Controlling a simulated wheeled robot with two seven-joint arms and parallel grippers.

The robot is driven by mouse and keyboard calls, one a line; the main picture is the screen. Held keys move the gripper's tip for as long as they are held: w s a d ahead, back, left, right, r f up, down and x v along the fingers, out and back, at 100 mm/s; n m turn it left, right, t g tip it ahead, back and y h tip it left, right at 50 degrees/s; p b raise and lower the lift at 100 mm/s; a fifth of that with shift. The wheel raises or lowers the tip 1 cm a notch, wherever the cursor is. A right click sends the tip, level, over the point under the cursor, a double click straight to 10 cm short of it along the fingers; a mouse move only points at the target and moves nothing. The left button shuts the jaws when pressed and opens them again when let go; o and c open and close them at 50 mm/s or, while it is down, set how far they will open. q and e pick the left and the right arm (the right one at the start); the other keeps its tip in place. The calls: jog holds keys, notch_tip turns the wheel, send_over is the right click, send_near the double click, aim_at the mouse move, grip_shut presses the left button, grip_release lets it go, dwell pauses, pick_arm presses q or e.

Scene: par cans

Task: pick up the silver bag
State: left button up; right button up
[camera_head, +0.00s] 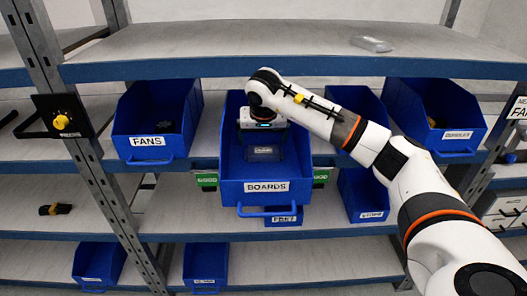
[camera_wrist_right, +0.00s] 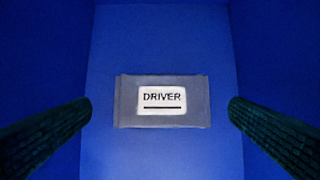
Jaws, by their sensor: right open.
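A silver-grey bag (camera_wrist_right: 130,100) with a white label reading DRIVER lies flat on the floor of a blue bin, in the middle of the right wrist view. In the head view it shows as a small grey patch (camera_head: 263,153) inside the blue BOARDS bin (camera_head: 240,190). My right gripper (camera_head: 263,143) points down into this bin. Its two dark fingers are open, one on each side of the bag and apart from it, with nothing between them. My left gripper is not in view.
The BOARDS bin's walls stand around the gripper. A FANS bin (camera_head: 152,141) is to the left, and another labelled bin (camera_head: 455,143) to the right. A clear or silvery packet (camera_head: 372,44) lies on the top shelf (camera_head: 240,42), which is otherwise bare.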

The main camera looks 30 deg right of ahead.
aim_at(263, 149)
jog(key=p+x, duration=0.1)
jog(key=x, duration=0.3)
jog(key=shift+d+f+p, duration=0.15)
jog(key=shift+f+p, duration=0.1)
jog(key=shift+p, duration=0.15)
jog(key=shift+w+f, duration=0.1)
jog(key=shift+f, duration=0.15)
jog(key=c, duration=0.7)
jog(key=shift+c, duration=0.2)
jog(key=shift+r, duration=0.2)
